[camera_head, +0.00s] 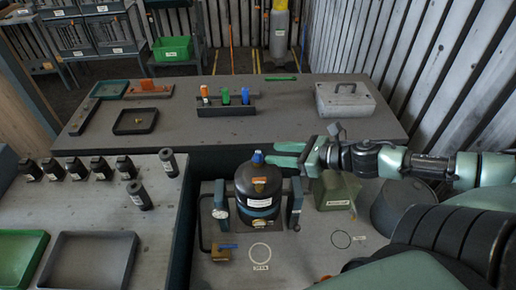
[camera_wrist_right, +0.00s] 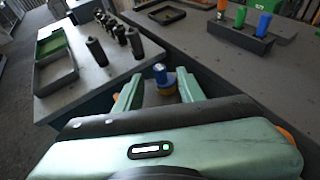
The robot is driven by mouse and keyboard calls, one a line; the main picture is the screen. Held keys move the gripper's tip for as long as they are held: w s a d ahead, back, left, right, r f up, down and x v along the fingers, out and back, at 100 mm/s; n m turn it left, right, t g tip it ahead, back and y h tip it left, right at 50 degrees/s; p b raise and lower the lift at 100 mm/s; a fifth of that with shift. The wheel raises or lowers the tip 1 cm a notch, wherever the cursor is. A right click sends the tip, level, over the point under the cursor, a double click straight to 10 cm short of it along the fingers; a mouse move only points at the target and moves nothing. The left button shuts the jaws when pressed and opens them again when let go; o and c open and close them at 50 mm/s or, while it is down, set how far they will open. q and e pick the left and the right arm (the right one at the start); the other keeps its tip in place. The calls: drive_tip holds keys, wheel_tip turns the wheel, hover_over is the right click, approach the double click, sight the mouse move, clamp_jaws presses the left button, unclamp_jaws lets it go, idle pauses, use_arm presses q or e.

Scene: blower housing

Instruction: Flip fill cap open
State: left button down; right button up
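The black domed housing (camera_head: 258,190) stands upright in a bracket on the near bench, with an orange label and a white label on its front. A small blue cap (camera_head: 257,156) sits on its top and looks closed, though it is too small to be sure. My right gripper (camera_head: 277,154) reaches in from the right, its green fingers just right of the cap. In the wrist view the fingers are spread apart and empty, with the blue cap (camera_wrist_right: 160,72) ahead between them. Whether they touch it cannot be told. My left gripper is not in view.
A green box (camera_head: 336,191) stands right of the housing. Several black cylinders stand on the left bench. A grey case (camera_head: 345,99) and a rack with coloured items (camera_head: 227,103) are on the back table.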

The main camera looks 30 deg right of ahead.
sight(259, 152)
drive_tip(key=b+x, duration=0.4)
drive_tip(key=x, duration=0.1)
drive_tip(key=shift+d+f+b, duration=0.1)
drive_tip(key=shift+f+b, duration=0.1)
drive_tip(key=shift+b, duration=0.2)
drive_tip(key=shift+w+r+p, duration=0.15)
drive_tip(key=shift+r+p, duration=0.1)
drive_tip(key=shift+p, duration=0.1)
drive_tip(key=shift+w+a+f, duration=0.15)
drive_tip(key=shift+w+a, duration=0.1)
drive_tip(key=shift+w+a+f, duration=0.3)
drive_tip(key=shift+w, duration=0.25)
clamp_jaws()
